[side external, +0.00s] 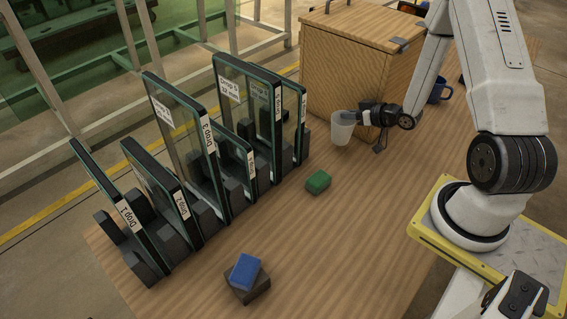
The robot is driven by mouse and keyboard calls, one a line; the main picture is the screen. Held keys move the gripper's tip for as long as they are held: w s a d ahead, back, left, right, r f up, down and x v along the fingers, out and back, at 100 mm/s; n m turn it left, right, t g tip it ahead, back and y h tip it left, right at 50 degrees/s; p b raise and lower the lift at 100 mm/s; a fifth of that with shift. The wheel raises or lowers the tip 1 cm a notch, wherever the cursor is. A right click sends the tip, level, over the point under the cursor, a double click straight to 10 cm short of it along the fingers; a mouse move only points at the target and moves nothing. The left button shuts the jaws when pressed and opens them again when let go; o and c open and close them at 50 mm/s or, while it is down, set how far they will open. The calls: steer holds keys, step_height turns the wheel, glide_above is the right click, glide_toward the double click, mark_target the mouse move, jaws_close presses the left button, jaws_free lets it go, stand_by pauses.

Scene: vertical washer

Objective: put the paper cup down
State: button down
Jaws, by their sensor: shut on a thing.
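A pale translucent paper cup (341,130) is held upright, in front of the wooden box. My gripper (356,116) is shut on the cup from its right side, near the rim. The wooden table top (345,230) lies below. I cannot tell exactly how high the cup's base is above the table. The fingertips are small and partly hidden against the cup.
Several glass panels with drop labels (208,137) stand in dark holders along the table's left side. A green sponge (318,181) lies mid-table. A blue sponge (245,270) rests on a dark block in front. A wooden box (343,65) and dark blue mug (440,91) stand behind.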

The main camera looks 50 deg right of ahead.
mark_target(348, 124)
steer(key=shift+f, duration=1.75)
steer(key=c, duration=0.6)
jaws_free()
steer(key=shift+f, duration=0.1)
steer(key=shift+c, duration=0.2)
steer(key=v, duration=0.7)
steer(key=shift+s+r, duration=0.25)
steer(key=shift+w, duration=0.1)
